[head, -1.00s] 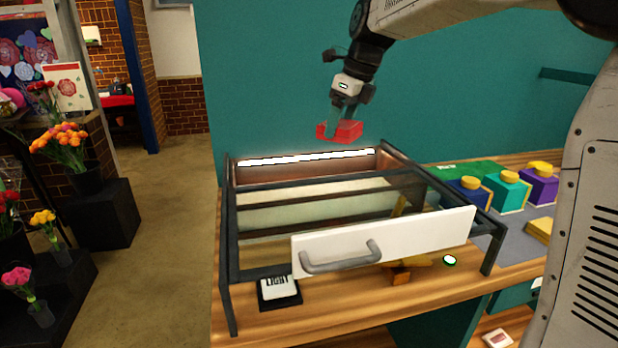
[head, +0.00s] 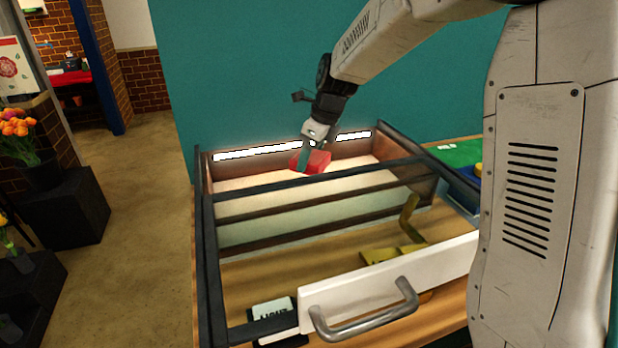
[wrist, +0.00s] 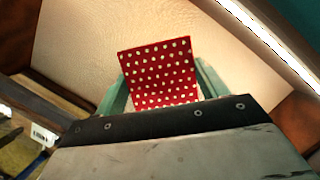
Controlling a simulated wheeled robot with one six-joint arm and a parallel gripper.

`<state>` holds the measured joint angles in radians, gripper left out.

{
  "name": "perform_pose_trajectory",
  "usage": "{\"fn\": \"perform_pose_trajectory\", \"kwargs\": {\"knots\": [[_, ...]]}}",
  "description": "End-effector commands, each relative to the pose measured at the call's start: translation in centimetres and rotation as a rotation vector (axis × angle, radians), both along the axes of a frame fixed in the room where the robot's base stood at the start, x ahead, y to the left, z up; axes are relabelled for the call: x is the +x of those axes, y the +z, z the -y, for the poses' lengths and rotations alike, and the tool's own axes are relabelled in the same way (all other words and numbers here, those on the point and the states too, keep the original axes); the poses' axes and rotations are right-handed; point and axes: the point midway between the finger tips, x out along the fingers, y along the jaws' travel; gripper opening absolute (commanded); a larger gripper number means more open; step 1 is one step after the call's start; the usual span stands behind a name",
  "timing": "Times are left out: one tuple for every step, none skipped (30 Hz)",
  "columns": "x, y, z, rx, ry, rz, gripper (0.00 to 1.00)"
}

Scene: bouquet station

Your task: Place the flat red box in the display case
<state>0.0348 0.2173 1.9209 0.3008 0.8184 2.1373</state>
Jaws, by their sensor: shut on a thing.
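The flat red box (head: 312,161) is in my gripper (head: 304,158), which is shut on it. In the wrist view the red box (wrist: 160,74) shows white polka dots and sits between the two greenish fingers (wrist: 160,92). The display case (head: 207,240) is a dark-framed case with its front drawer (head: 440,270) pulled out. The box is at the back of the case, over the pale lit floor (head: 240,183). I cannot tell whether the box touches that floor.
A white light strip (head: 265,152) runs along the case's back wall. Dark frame bars (head: 310,185) cross in front of the box. A yellow stand (head: 400,250) and a LIGHT switch (head: 272,310) are under the front. Flowers (head: 18,125) stand at left.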

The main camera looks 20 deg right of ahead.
Motion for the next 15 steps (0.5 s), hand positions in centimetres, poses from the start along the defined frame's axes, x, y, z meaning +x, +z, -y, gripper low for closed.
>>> {"fn": "perform_pose_trajectory", "kwargs": {"knots": [[0.0, -1.0, 0.1, -0.001, -0.001, -0.002, 0.42], [-0.1, -1.4, 0.1, -0.001, -0.001, -0.002, 0.42], [0.0, -1.8, 0.1, 0.000, -0.001, -0.001, 0.42], [0.0, -2.1, 0.1, -0.001, -0.001, 0.000, 0.42], [0.0, -2.3, 0.1, -0.001, -0.001, 0.000, 0.42], [0.0, -2.5, 0.1, 0.000, -0.001, -0.001, 0.42], [0.0, -2.7, 0.1, 0.000, -0.001, -0.001, 0.42], [0.0, -3.0, 0.1, 0.000, -0.001, -0.001, 0.42], [0.0, -3.4, 0.1, 0.000, -0.001, -0.001, 0.42], [0.0, -3.7, 0.1, 0.000, -0.001, -0.001, 0.42], [0.0, -4.2, 0.1, -0.001, -0.001, -0.002, 0.42], [0.0, -4.8, 0.0, -0.001, -0.001, -0.002, 0.42], [0.0, -5.3, 0.0, -0.001, -0.001, -0.002, 0.42], [0.0, -5.7, 0.0, 0.000, 0.000, -0.003, 0.42], [0.0, -6.1, 0.0, 0.000, 0.000, -0.001, 0.42]]}}
